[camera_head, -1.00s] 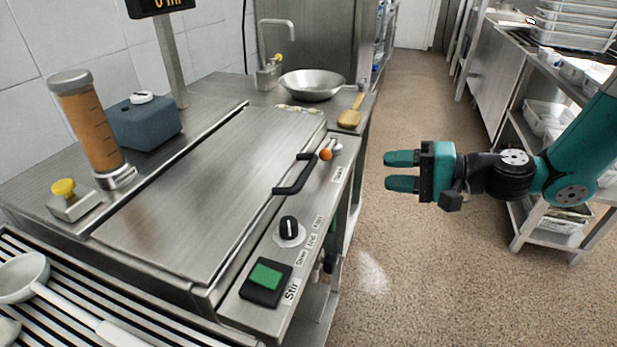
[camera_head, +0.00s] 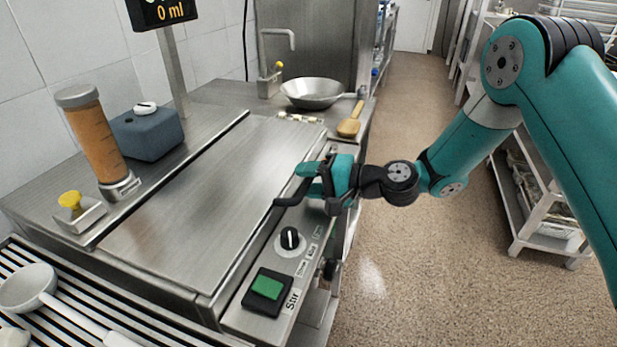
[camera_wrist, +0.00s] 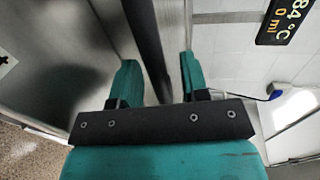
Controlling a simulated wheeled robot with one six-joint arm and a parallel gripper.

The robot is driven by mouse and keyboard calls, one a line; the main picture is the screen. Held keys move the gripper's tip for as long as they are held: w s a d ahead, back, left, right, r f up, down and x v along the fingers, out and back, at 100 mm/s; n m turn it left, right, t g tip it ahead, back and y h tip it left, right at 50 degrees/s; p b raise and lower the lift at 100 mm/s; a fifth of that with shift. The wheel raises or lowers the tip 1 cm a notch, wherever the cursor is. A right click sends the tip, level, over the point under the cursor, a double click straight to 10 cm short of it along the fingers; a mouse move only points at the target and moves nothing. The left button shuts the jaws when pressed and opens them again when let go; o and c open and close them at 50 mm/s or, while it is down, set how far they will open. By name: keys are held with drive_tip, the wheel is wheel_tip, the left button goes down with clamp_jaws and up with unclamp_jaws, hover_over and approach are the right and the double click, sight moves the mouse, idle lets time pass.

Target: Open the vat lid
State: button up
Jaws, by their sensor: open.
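The vat lid (camera_head: 190,185) is a flat brushed-steel plate lying closed on the counter unit. Its black bar handle (camera_head: 290,198) stands at the lid's right front edge. My gripper (camera_head: 308,178) is at the handle, and its teal fingers hide the handle's far part. In the wrist view the dark handle bar (camera_wrist: 147,45) runs between the two fingers of my gripper (camera_wrist: 160,80). The fingers are open, with a gap on each side of the bar.
A black knob (camera_head: 290,238) and a green Stir button (camera_head: 267,288) sit on the front panel near the handle. A ladle (camera_head: 40,285) rests on the slatted rack.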

drive_tip(key=shift+c, duration=0.2)
clamp_jaws()
